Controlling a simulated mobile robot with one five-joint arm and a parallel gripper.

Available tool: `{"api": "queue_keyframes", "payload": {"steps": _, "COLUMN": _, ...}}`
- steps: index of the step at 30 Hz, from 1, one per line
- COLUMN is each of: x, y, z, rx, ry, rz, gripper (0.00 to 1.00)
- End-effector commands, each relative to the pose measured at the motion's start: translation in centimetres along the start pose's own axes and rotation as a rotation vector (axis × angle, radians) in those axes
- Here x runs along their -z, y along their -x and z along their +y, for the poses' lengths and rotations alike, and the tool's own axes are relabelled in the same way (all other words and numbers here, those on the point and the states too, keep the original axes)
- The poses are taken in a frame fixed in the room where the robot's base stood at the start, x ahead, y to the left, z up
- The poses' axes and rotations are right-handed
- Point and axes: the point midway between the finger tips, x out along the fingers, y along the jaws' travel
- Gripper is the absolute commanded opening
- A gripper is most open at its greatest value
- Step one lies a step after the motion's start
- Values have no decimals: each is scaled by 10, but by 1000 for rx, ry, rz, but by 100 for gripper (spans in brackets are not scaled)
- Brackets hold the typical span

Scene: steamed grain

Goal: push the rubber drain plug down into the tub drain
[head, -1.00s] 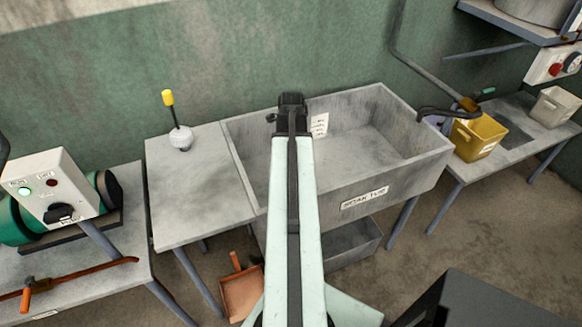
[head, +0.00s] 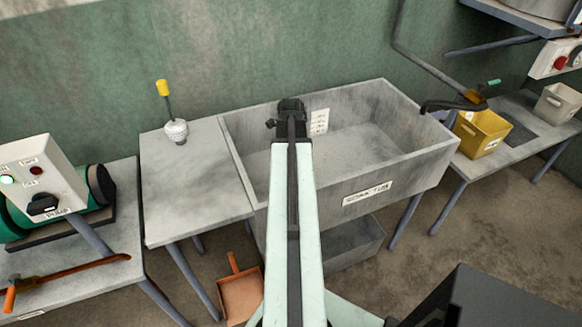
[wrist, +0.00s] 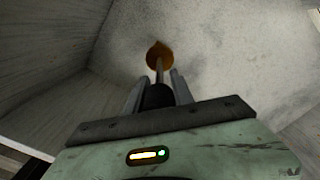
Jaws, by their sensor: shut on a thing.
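A thin stem runs between the fingertips towards a round orange-brown patch (wrist: 159,52) on the tub floor, which looks like the drain. Whether the held thing touches the drain I cannot tell. In the head view my arm reaches over the grey tub (head: 408,168); its end hides the fingers, the plug and the drain.
The tub's high walls surround my gripper. A table (head: 190,185) with a yellow-handled white object (head: 176,130) stands left. A tap (head: 452,105) hangs at the tub's right end, near a yellow bin (head: 482,133). An orange dustpan (head: 240,293) lies on the floor.

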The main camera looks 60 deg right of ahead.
Motion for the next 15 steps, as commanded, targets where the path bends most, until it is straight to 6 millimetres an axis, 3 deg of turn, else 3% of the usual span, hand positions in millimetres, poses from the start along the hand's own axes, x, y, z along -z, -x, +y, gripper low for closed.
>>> {"api": "queue_keyframes", "payload": {"steps": 15, "x": 0, "y": -4, "z": 0, "rx": 0, "ry": 1, "rz": 0, "gripper": 0}}
